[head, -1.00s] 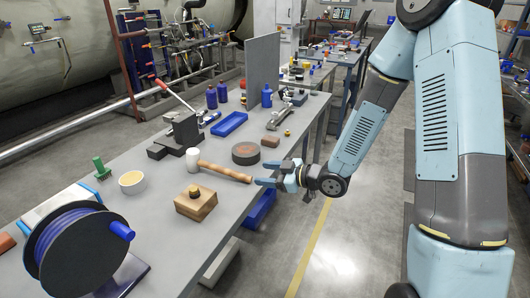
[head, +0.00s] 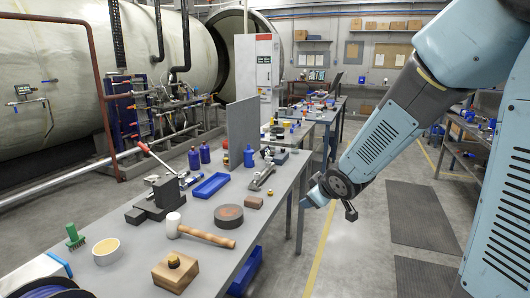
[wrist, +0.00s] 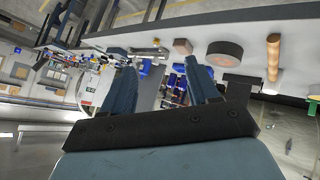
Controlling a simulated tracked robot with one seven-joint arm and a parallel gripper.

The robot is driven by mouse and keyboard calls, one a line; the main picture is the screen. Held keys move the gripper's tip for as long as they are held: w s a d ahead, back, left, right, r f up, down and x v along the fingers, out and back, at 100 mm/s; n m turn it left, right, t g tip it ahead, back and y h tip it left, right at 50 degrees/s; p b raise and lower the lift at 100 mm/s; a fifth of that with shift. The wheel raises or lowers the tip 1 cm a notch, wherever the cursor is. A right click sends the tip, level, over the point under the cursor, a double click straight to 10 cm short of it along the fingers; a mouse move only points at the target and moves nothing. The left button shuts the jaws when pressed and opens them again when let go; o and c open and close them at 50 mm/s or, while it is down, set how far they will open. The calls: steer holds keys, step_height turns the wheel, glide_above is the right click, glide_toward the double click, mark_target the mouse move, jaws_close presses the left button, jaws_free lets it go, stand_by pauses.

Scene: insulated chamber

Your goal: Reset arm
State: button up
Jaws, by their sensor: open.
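My gripper (wrist: 168,88) is open and empty in the wrist view, its two blue-grey fingers spread apart. In the head view my gripper (head: 314,197) hangs in the air off the right edge of the workbench (head: 226,262), at the end of my bent light blue arm. It touches nothing that I can see. A mallet with a white head and wooden handle (head: 207,237) lies on the bench to its left. The handle (wrist: 273,57) also shows at the right of the wrist view.
A yellow-lined aisle runs beside the bench.

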steer(key=s+d+r+m+g+h, duration=0.1)
steer(key=s+d+r+m+h, duration=0.4)
steer(key=s+d+r, duration=0.5)
steer(key=s+r+m+g+y, duration=0.2)
steer(key=s+m, duration=0.3)
steer(key=s, duration=1)
steer(key=shift+a+r+g, duration=0.25)
steer(key=shift+r+g, duration=0.15)
